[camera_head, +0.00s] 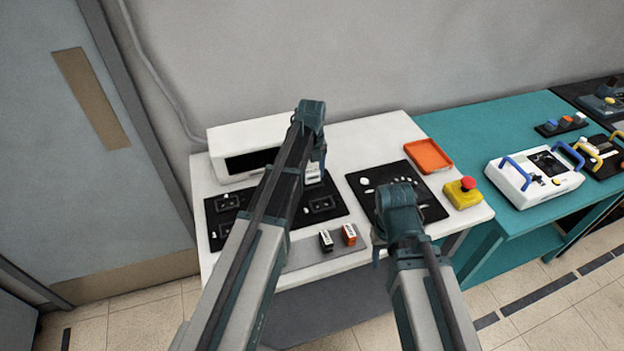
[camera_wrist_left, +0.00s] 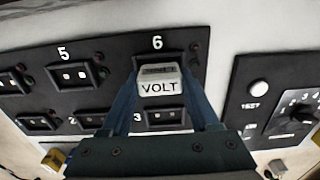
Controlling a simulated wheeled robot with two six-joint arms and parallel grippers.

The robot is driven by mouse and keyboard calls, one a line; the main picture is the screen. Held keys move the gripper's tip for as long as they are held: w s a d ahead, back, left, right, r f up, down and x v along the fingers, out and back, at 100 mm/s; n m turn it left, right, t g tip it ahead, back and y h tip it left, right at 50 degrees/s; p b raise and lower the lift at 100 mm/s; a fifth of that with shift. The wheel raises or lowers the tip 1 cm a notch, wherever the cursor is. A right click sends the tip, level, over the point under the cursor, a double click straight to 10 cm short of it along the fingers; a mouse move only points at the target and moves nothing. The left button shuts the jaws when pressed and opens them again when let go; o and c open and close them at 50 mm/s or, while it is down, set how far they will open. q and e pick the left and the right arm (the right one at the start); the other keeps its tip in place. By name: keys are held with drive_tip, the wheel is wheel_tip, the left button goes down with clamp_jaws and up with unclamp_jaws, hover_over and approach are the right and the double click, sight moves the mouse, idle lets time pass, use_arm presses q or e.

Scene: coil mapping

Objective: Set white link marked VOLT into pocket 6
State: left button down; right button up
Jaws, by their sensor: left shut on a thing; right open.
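The white link marked VOLT (camera_wrist_left: 158,86) is between the fingers of my left gripper (camera_wrist_left: 162,78) in the left wrist view, with its lettering facing the camera. My left gripper (camera_head: 316,160) is shut on it, over the right part of the black pocket panel (camera_head: 238,236). The link covers most of pocket 6 (camera_wrist_left: 158,70), just below the printed 6. I cannot tell whether it is above the pocket or partly inside it. My right gripper (camera_head: 378,250) is open near the table's front edge, partly hidden by its own arm.
Pocket 5 (camera_wrist_left: 82,76) and pocket 3 (camera_wrist_left: 165,117) lie beside and below. A second black panel (camera_head: 430,212) with a dial is to the right. Black (camera_head: 326,241) and orange (camera_head: 348,235) links stand on a grey strip. An orange tray (camera_head: 428,155) and red button (camera_head: 467,183) are further right.

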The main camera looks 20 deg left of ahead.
sight(312, 171)
use_arm(q)
drive_tip(key=shift+f, duration=0.4)
use_arm(e)
drive_tip(key=shift+f, duration=0.35)
use_arm(q)
drive_tip(key=shift+f+b, duration=0.35)
drive_tip(key=shift+b, duration=0.05)
drive_tip(key=shift+s+d, duration=0.15)
drive_tip(key=shift+s, duration=0.15)
drive_tip(key=shift+c, duration=0.6)
unclamp_jaws()
drive_tip(key=shift+s+f+b, duration=0.1)
drive_tip(key=shift+s+b, duration=0.05)
drive_tip(key=shift+b, duration=0.15)
drive_tip(key=shift+w+r+p, duration=0.3)
drive_tip(key=shift+r+p, duration=0.3)
drive_tip(key=shift+p, duration=0.3)
wheel_tip(312, 171, up, 12)
drive_tip(key=p, duration=1.2)
drive_tip(key=s+d+n, duration=0.6)
drive_tip(key=s+n, duration=0.6)
drive_tip(key=s+d+n+y, duration=0.1)
drive_tip(key=s+d+n, duration=0.6)
drive_tip(key=s+n, duration=0.4)
drive_tip(key=shift+s+n, duration=0.4)
drive_tip(key=shift+n, duration=0.8)
use_arm(e)
wheel_tip(312, 171, up, 12)
